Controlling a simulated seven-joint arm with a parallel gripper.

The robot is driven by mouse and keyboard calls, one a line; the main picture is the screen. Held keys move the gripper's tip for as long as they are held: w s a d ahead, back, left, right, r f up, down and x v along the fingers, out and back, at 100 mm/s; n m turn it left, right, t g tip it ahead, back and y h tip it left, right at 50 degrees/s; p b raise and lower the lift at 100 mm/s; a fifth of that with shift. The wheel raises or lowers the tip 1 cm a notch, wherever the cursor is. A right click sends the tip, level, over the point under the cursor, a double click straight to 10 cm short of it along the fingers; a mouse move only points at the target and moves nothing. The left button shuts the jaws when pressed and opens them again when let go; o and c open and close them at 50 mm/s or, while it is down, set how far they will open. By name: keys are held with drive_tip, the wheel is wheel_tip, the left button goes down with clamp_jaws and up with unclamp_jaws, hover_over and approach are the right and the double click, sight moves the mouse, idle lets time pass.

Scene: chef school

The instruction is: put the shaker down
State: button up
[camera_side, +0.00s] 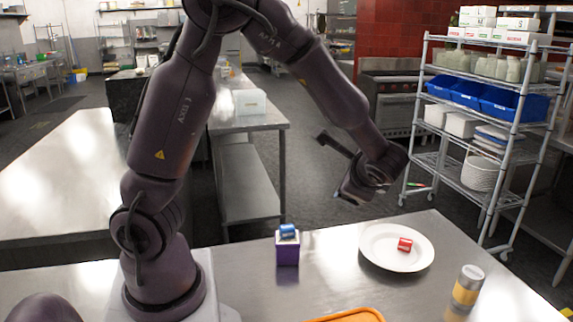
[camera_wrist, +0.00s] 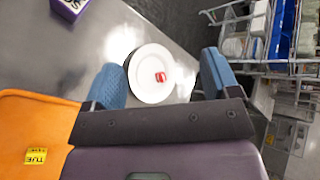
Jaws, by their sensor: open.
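A cylinder with a yellow band and a grey top (camera_side: 468,287), which looks like the shaker, stands upright on the steel table at the right front in the side view. I cannot make it out in the wrist view. My gripper (camera_side: 332,168) is in the air above the back of the table, apart from the cylinder, tilted. In the wrist view its blue fingers (camera_wrist: 161,60) are wide apart with nothing held between them.
A white plate (camera_side: 380,258) holds a small red item (camera_side: 405,244). A purple box (camera_side: 288,253) with a blue item (camera_side: 288,231) on top stands left of it. An orange tray-like thing (camera_side: 352,315) is at the front edge. A wire shelf (camera_side: 450,190) stands beyond the table.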

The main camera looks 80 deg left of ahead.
drive_tip(key=s+d+r+n+t+h, duration=0.1)
drive_tip(key=s+d+r+n+h, duration=0.3)
drive_tip(key=s, duration=0.4)
drive_tip(key=s+d+r+n+t+h, duration=0.2)
drive_tip(key=s+d+r+n+h, duration=0.2)
drive_tip(key=s+d+r+h, duration=0.1)
drive_tip(key=s+d+h, duration=0.1)
drive_tip(key=s+h, duration=0.1)
drive_tip(key=s, duration=0.1)
drive_tip(key=shift+s+d+t, duration=0.15)
drive_tip(key=shift+t, duration=0.15)
